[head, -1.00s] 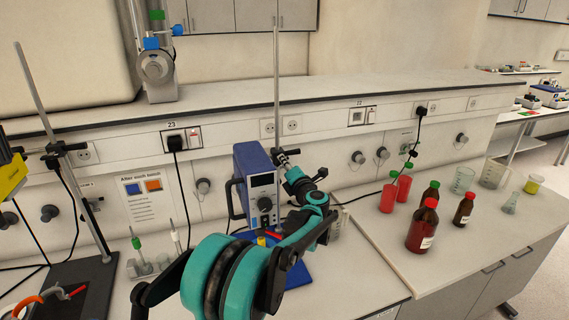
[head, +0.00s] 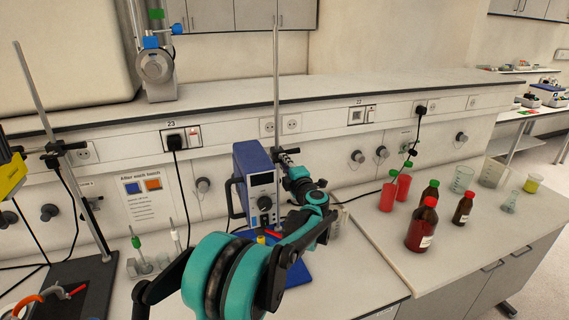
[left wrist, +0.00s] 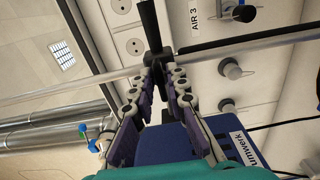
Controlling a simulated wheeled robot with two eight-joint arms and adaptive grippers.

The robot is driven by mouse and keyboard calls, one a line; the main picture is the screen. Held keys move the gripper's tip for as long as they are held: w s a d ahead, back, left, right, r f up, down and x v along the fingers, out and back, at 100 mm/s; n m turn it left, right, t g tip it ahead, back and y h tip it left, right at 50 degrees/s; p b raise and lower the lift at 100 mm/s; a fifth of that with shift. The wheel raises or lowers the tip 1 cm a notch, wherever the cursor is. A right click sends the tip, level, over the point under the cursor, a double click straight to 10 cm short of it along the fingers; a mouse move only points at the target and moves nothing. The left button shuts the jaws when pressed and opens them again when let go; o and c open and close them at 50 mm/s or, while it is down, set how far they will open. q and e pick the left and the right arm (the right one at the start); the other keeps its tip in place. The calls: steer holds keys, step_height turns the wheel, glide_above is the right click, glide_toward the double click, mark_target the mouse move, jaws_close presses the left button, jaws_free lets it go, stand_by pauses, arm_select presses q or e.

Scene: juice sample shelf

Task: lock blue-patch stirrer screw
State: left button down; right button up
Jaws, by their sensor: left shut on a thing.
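The blue stirrer (head: 254,172) hangs on a thin upright metal rod (head: 276,90), above a blue patch (head: 297,277) on the bench. My left gripper (head: 288,159) is at the rod, level with the stirrer's top. In the left wrist view its two fingers (left wrist: 160,84) are shut on the dark screw (left wrist: 157,63) of the clamp, beside the rod. The stirrer's blue housing (left wrist: 185,143) shows below the fingers. The fingers hide part of the screw, so its exact turn cannot be seen. My right gripper is not in view.
A second rod stand (head: 85,200) with a yellow device (head: 10,177) is at the left. Red-capped brown bottles (head: 422,225), red cups (head: 388,196) and clear beakers (head: 461,179) stand on the right bench. A wall notice (head: 148,202) shows blue and orange squares.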

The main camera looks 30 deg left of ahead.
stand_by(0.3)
arm_select(q)
steer(key=c, duration=1.5)
jaws_free()
steer(key=shift+d, duration=0.1)
steer(key=shift+c, duration=0.2)
steer(key=v, duration=1.2)
steer(key=shift+w, duration=0.1)
